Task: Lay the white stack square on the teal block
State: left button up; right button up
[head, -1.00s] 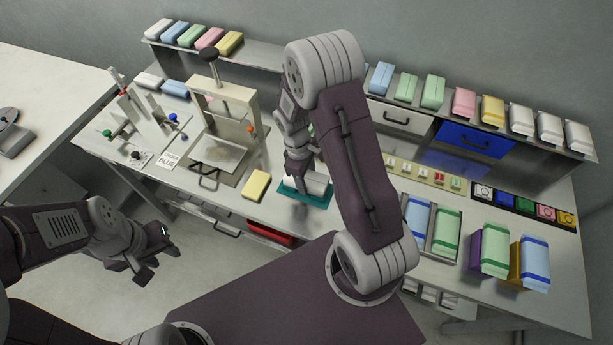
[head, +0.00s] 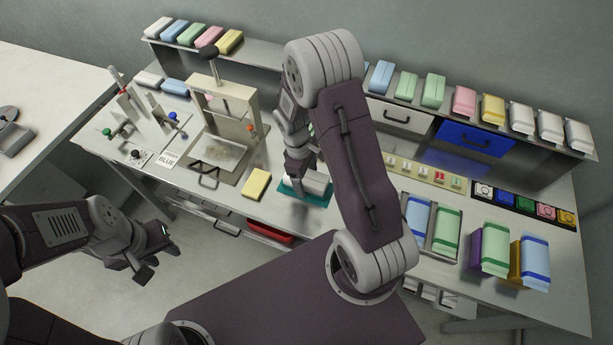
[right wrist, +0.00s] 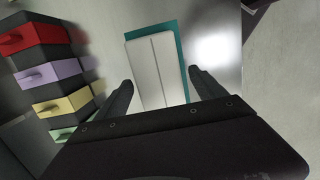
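The white stack (head: 316,183) lies on the teal block (head: 318,201) on the bench; both also show in the right wrist view, the stack (right wrist: 153,68) with a lengthwise seam and the block (right wrist: 183,60) beneath it. Teal shows along the stack's far and right edges there, and the stack looks slightly turned on the block. My right gripper (right wrist: 161,88) is open, its fingers on either side of the stack's near part, with a gap at the right finger. Its fingertips are partly hidden in the head view. My left gripper (head: 158,262) is open and empty, off the bench front.
A yellow block (head: 257,184) lies left of the teal block. A press stand (head: 222,115) is farther left. Wrapped packs (head: 447,232) stand on the right of the bench. A shelf with several coloured packs runs along the back.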

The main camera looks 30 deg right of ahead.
jog(key=shift+r, duration=0.1)
jog(key=r, duration=0.6)
jog(key=w+r, duration=0.1)
jog(key=r, duration=0.1)
jog(key=shift+a+r, duration=0.4)
